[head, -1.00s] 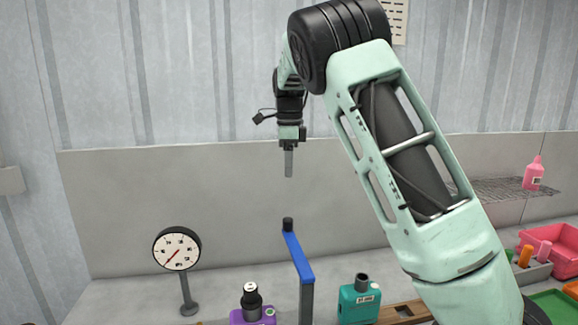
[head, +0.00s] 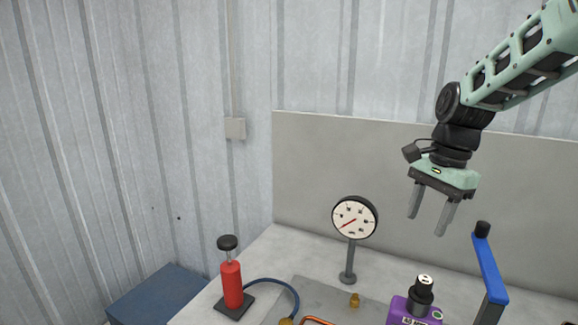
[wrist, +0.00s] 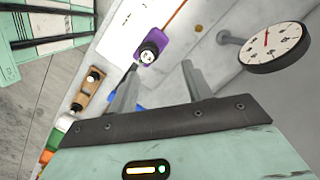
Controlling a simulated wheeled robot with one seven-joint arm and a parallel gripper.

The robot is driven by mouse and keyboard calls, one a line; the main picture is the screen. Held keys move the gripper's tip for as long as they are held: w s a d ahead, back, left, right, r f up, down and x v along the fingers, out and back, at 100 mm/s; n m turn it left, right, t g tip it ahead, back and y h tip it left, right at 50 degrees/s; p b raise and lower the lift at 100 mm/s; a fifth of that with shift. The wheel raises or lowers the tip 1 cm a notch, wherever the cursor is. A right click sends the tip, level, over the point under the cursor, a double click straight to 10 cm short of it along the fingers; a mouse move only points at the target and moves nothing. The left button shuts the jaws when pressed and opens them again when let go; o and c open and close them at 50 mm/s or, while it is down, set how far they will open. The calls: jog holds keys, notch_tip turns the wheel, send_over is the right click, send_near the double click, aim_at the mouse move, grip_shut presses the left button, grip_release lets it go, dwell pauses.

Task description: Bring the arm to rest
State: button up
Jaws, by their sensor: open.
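My gripper (head: 428,213) is open and empty in the head view, at the upper right, with its two fingers pointing down. It hangs in the air above the bench, in front of the grey back panel. My green arm reaches it from the upper right corner. In the wrist view my gripper (wrist: 160,85) shows its two fingers apart with nothing between them.
A round gauge (head: 355,219) on a stand is left of my gripper. A blue post arm (head: 488,268) is at the right. A purple device (head: 412,312) and a red pump (head: 231,283) stand on the bench. A blue box (head: 155,293) is lower left.

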jog(key=s+a+f+n+b, duration=0.1)
jog(key=s+a+f+n, duration=0.2)
jog(key=s+a+n, duration=0.35)
jog(key=s+a+f+n+b, duration=0.25)
jog(key=s+a+n, duration=0.25)
jog(key=s, duration=0.3)
jog(key=s+f+n, duration=0.2)
jog(key=s+n, duration=0.2)
jog(key=s, duration=0.2)
jog(key=s+a+f+n+h, duration=0.1)
jog(key=s+f+n, duration=0.2)
jog(key=s+n, duration=0.2)
jog(key=shift+s+a+f+b, duration=0.3)
jog(key=shift+s+f, duration=0.05)
jog(key=shift+s, duration=0.35)
